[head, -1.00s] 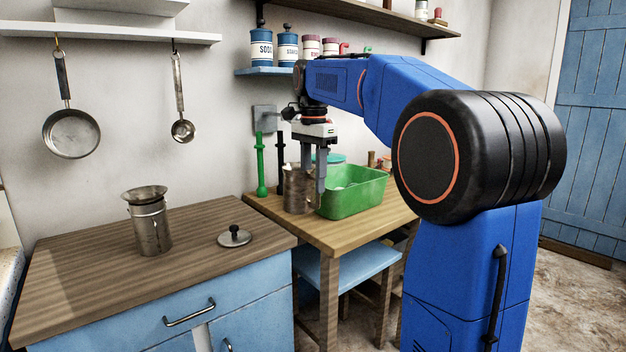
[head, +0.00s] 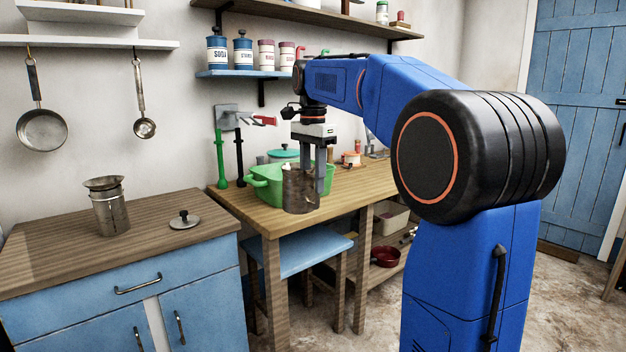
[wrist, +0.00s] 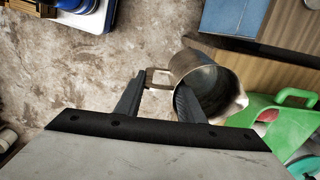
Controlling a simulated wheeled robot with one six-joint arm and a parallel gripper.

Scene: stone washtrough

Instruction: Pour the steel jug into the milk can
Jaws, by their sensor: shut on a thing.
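The steel jug (head: 300,190) hangs upright in my gripper (head: 312,182), in front of the green tub. In the wrist view the jug (wrist: 208,82) is right of the fingers, its open mouth showing and its spout at lower right. My gripper (wrist: 160,84) is shut on the jug's handle (wrist: 157,76). The milk can (head: 112,215) is a small steel can standing on the left counter, well left of my gripper. A funnel-like piece (head: 104,183) sits in its mouth. A round lid with a black knob (head: 185,221) lies right of the can.
The green tub (head: 266,184) stands on the wooden table (head: 235,205), beside green and black upright tools. A blue stool (head: 300,258) is under the table. A gap separates counter and table.

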